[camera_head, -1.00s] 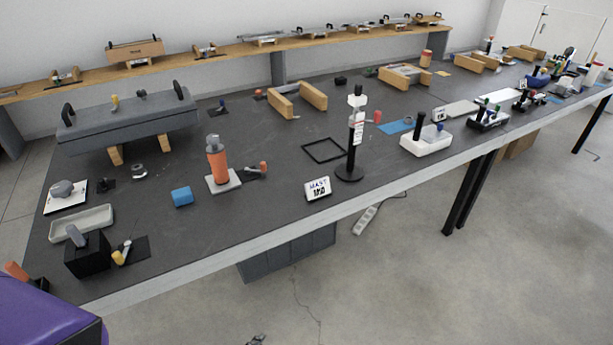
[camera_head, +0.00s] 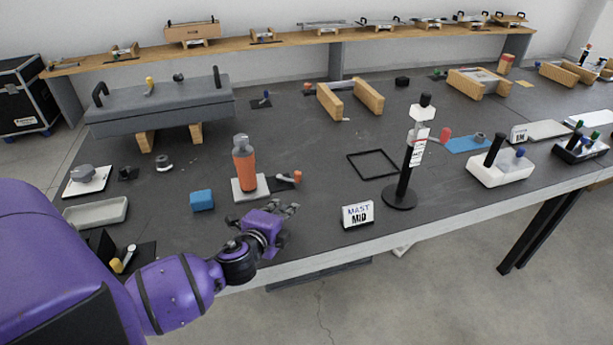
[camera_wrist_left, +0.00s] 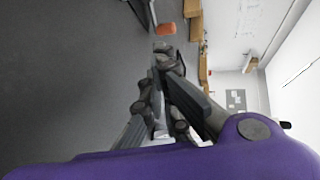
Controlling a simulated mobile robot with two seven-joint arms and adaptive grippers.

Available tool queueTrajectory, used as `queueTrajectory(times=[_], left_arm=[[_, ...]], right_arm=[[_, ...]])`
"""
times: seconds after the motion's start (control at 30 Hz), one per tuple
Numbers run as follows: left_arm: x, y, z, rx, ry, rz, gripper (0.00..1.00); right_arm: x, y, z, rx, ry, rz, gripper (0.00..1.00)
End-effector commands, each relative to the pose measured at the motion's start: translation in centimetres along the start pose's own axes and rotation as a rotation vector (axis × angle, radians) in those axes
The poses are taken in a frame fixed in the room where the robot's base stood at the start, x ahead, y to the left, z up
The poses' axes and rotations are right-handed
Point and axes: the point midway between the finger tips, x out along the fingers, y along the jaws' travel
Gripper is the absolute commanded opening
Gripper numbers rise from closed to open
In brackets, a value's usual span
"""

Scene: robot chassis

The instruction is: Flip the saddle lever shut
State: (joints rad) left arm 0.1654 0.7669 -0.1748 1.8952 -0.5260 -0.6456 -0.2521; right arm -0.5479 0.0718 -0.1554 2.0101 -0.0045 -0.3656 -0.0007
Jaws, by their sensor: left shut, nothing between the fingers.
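No lever is marked as the saddle lever, so I cannot tell which it is. A red-tipped lever (camera_head: 445,135) sticks out to the right from the white collar on the black mast (camera_head: 404,178). A yellow-tipped lever (camera_head: 122,262) is at the lower left, partly behind my arm. My left gripper (camera_head: 290,211) is shut and empty over the front of the bench, left of the mast; its dark fingers show in the left wrist view (camera_wrist_left: 165,75). My right gripper is not in view.
A blue block (camera_head: 202,200) and a "MAST MID" sign (camera_head: 358,214) stand near my left gripper. A black square frame (camera_head: 373,164) lies behind the sign. A grey beam (camera_head: 160,106) on wooden blocks is farther back.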

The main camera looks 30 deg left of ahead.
Motion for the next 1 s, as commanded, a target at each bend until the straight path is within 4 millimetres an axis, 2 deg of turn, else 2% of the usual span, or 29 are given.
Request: queueTrajectory(times=[0.17,0.43,0.57,0.7,0.83,1.0], left_arm=[[1.3,0.1,0.0,0.000,-0.001,0.001,0.00],[6.8,0.0,0.0,-0.001,-0.001,0.000,0.00],[9.5,0.1,0.0,-0.001,-0.001,0.002,0.00],[11.7,-0.5,0.0,-0.001,0.000,0.000,0.00],[13.1,-0.9,0.0,-0.002,-0.001,0.000,0.00],[13.8,-1.1,0.0,-0.001,0.000,0.002,0.00]], right_arm=[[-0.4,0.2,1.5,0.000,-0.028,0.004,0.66],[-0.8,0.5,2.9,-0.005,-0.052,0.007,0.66],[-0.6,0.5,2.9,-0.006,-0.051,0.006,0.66],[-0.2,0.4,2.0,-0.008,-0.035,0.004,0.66],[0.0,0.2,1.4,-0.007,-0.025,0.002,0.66],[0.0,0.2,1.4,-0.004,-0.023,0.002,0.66]])
